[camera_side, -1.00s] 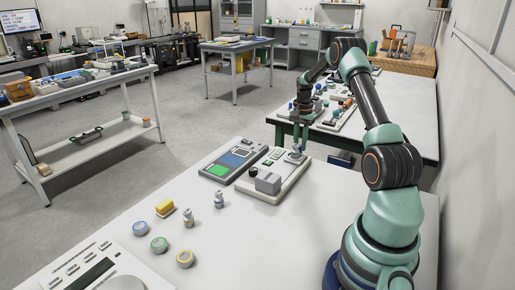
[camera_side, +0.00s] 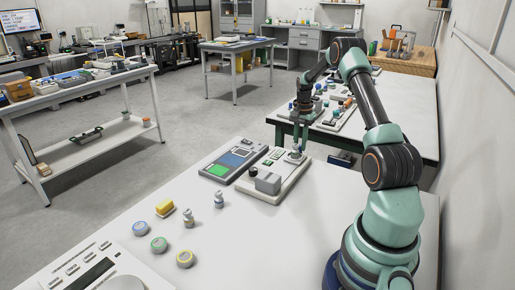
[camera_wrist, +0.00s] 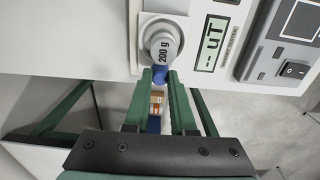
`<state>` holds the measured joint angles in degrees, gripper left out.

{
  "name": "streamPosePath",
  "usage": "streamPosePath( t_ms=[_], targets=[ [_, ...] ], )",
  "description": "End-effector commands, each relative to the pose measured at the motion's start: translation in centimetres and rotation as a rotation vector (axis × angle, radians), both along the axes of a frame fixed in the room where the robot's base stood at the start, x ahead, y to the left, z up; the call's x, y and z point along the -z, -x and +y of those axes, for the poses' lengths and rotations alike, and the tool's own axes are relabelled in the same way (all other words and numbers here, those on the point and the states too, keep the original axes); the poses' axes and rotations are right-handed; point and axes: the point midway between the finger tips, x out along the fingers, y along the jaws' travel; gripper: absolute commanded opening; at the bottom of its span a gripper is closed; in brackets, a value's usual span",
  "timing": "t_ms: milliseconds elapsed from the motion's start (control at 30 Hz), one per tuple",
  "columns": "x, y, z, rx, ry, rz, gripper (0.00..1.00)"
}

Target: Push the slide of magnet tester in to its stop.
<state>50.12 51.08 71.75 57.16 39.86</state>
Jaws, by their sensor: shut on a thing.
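The magnet tester (camera_side: 290,180) is a pale, flat box on the white table, with a grey block (camera_side: 268,183) on its near end. In the wrist view its display (camera_wrist: 214,43) reads "uT". A pale slide (camera_wrist: 165,6) runs along it, and a grey round weight (camera_wrist: 161,42) marked "200 g" stands at the slide's near end. My gripper (camera_side: 298,150) is low at the tester's far right side. In the wrist view its fingers meet at a small blue tab (camera_wrist: 160,74) beside the weight and look shut on it. The fingers partly hide the tab.
A grey instrument (camera_side: 232,158) with green and blue panels stands left of the tester. A scale (camera_side: 90,272) is at the front left. The table's right part is clear.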

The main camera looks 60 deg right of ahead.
Motion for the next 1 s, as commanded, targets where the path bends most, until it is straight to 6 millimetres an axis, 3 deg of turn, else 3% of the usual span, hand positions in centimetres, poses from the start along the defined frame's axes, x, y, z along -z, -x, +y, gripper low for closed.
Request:
streamPosePath(
  t_ms=[367, 1000],
  targets=[
    [-0.1, 0.1, 0.4, 0.001, -0.001, 0.001, 0.0],
    [-0.2, -0.1, 11.2, -0.002, 0.001, -0.001, 0.0]
  ],
)
